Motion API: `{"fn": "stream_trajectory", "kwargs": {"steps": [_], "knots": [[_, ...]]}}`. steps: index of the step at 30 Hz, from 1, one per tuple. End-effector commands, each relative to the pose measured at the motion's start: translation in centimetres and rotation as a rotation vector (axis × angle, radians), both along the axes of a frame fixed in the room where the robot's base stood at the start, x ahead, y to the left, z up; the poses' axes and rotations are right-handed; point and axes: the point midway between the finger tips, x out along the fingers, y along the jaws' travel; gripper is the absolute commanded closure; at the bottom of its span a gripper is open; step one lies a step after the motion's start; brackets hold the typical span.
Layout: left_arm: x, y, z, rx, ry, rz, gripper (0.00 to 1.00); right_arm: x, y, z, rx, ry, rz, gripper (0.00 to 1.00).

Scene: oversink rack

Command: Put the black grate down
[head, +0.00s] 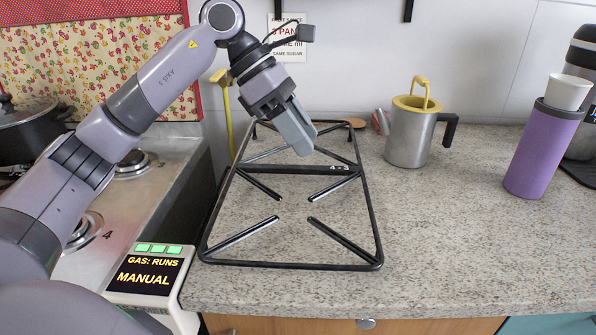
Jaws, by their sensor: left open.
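The black grate (337,169) lies flat on the speckled counter in the middle of the head view. It is a wire frame with several short bars pointing inward, and its near edge is close to the counter's front. My left gripper (303,150) is open, over the far part of the grate, pointing down. It hides a piece of the far frame. Whether its fingers touch the grate cannot be told. My right gripper is not in view.
A purple tumbler (541,150) stands farther right. At left are the stove (150,185) with a black pot (30,128) and a "GAS: RUNS MANUAL" display (143,275).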

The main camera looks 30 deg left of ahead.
Motion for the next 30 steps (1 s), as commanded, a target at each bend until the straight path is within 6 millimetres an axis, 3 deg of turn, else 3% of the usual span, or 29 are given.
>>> {"fn": "stream_trajectory", "kwargs": {"steps": [3, 8, 17, 24, 30], "knots": [[0.1, 2.3, -1.0, 0.157, 0.018, 0.053, 0.51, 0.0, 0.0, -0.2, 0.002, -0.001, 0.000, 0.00], [0.2, 3.6, -1.7, 0.244, 0.034, 0.088, 0.51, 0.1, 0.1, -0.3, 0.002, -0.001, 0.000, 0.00], [0.8, 2.8, -4.3, 0.247, 0.036, 0.089, 0.51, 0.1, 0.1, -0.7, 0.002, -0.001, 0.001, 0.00], [1.6, 1.7, -7.6, 0.247, 0.034, 0.088, 0.51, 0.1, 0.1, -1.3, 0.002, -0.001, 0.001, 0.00], [1.7, 1.6, -8.0, 0.247, 0.033, 0.089, 0.51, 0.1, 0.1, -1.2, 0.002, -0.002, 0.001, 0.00]]}}
